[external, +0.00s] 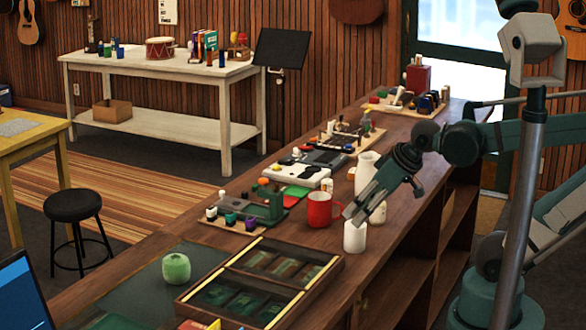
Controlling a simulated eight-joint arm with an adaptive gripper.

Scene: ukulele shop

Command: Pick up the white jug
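A tall white vessel (366,166), likely the white jug, stands on the brown counter (405,203), partly hidden behind my gripper. A shorter white container (355,238) stands nearer, just below my gripper. A cream container (379,213) stands to its right, partly covered by my gripper. My gripper (348,212) points down and left, its tips near the top of the shorter white container. I cannot tell whether they touch it, or whether the fingers are open or shut. No held object shows.
A red mug (322,210) stands just left of my gripper. A wooden divided case (262,285) and a green round object (176,268) lie nearer. White-and-grey devices (297,173) and small tools crowd the counter's far left side. The counter's right edge is close.

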